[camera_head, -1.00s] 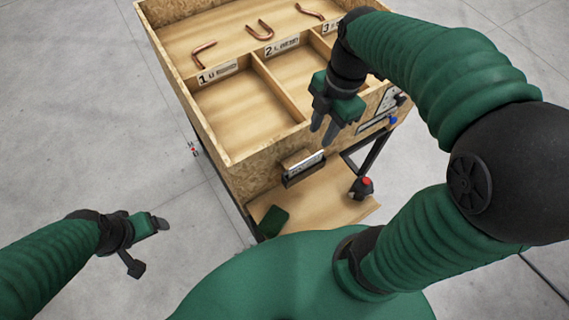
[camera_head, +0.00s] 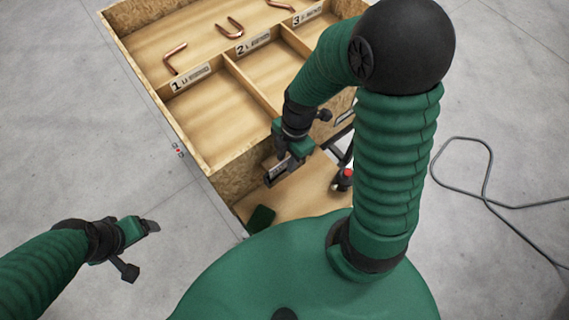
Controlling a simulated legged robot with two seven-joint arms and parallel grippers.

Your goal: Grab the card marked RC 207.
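A small whitish card (camera_head: 277,172) sits in a dark holder (camera_head: 270,181) on the front wall of the wooden box. Its print is too small to read, so I cannot confirm RC 207. My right gripper (camera_head: 287,157) is right at the card, over its upper right part. Its fingertips are mostly hidden or merge with the dark holder, so I cannot tell whether they grip the card. My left gripper (camera_head: 140,249) is open and empty over the floor at the left, far from the card.
The box (camera_head: 206,175) has compartments labelled 1, 2 and 3, with bent copper tubes (camera_head: 231,28) behind the labels. Below is a wooden shelf (camera_head: 300,192) with a dark green item (camera_head: 261,218) and a red-topped object (camera_head: 345,178). A cable (camera_head: 487,190) lies on the floor at right.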

